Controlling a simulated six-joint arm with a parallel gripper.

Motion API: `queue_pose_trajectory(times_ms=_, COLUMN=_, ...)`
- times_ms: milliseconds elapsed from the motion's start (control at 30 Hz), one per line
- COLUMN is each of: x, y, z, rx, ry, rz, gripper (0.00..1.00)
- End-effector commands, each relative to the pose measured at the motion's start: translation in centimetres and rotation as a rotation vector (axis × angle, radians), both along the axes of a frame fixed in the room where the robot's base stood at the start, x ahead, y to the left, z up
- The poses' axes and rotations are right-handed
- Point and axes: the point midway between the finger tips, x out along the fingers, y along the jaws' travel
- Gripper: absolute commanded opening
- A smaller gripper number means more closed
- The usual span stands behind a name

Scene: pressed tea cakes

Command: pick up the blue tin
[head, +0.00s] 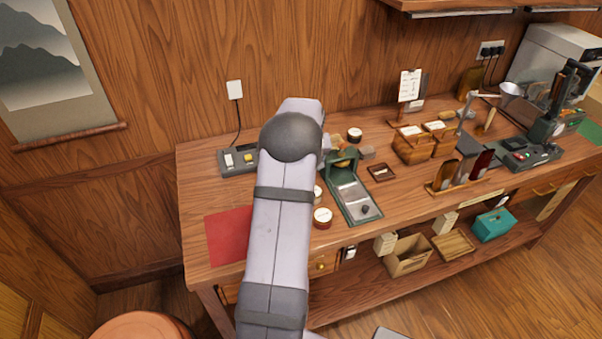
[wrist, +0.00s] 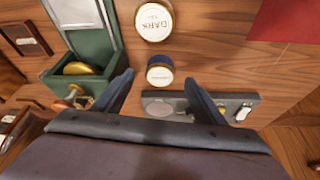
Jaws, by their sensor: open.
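The blue tin (wrist: 160,74) is small and round, with a pale lid edged in gold and a blue side. In the wrist view it stands upright on the table, between and just beyond the fingertips of my gripper (wrist: 159,79). The jaws are open and empty, with one finger to each side of the tin; I cannot tell their height above it. In the head view my arm covers the gripper, and I cannot make out the blue tin there.
A white-lidded tin marked DARK (wrist: 153,22) stands close beyond the blue tin. A green press (head: 350,191) stands beside them. A red mat (head: 228,235) covers the front left; bare wood lies between.

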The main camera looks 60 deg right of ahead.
Motion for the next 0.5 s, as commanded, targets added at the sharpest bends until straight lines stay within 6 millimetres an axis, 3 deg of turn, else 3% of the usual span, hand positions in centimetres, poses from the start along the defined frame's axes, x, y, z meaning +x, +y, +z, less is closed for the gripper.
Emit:
queue_pose_trajectory(times_ms=267, x=0.2, y=-0.2, z=-0.6, rx=0.0, ry=0.0, rz=0.0, gripper=0.65)
queue_pose_trajectory(times_ms=500, x=0.8, y=-0.8, z=-2.3, rx=0.003, ry=0.001, rz=0.001, gripper=0.65)
